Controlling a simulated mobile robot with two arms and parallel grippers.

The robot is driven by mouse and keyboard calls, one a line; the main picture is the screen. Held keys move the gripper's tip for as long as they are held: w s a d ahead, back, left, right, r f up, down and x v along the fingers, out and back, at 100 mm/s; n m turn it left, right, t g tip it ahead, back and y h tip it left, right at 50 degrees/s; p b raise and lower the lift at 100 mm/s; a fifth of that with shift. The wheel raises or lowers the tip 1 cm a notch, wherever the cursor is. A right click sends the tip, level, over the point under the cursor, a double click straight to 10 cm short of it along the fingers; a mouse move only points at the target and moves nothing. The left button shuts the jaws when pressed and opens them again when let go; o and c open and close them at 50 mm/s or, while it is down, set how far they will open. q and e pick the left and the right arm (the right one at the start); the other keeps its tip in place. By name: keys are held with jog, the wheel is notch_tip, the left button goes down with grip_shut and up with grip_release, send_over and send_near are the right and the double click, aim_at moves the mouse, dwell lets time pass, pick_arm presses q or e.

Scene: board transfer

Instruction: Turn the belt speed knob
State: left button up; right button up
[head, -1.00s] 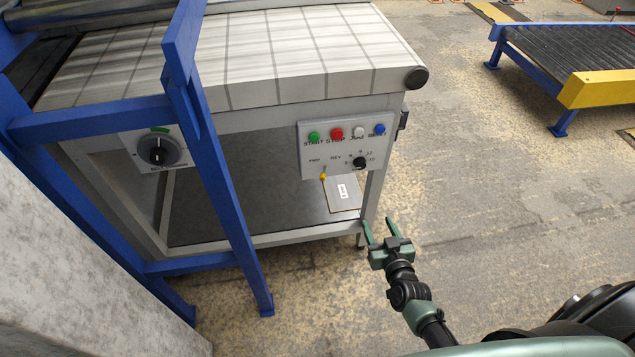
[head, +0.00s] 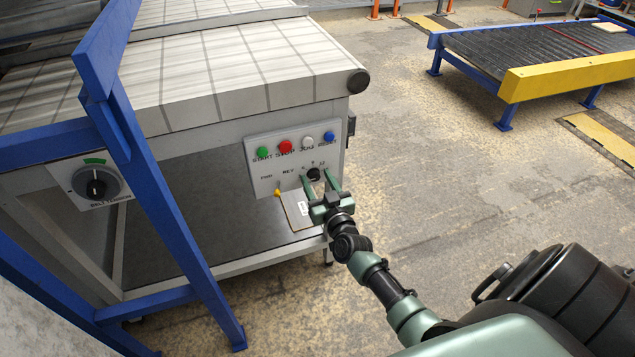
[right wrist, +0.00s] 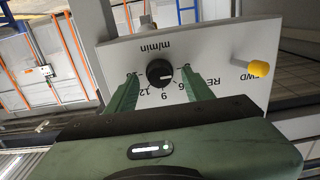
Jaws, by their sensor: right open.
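The black speed knob (head: 313,174) is on the lower right of the grey control panel (head: 262,178) on the conveyor's front. In the right wrist view the knob (right wrist: 160,73) has a white pointer line, with a numbered scale and "m/min" around it. My right gripper (head: 316,176) is open in front of the panel. Its green fingers (right wrist: 159,74) stand on either side of the knob with a gap to each. I cannot tell how far the tips are from the panel face. My left gripper is not in view.
Green, red, white and blue buttons (head: 329,138) line the panel's top. A yellow-tipped FWD/REV switch (head: 278,192) is left of the knob. A blue and yellow roller conveyor (head: 560,75) stands back right.

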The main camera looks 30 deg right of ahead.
grip_shut()
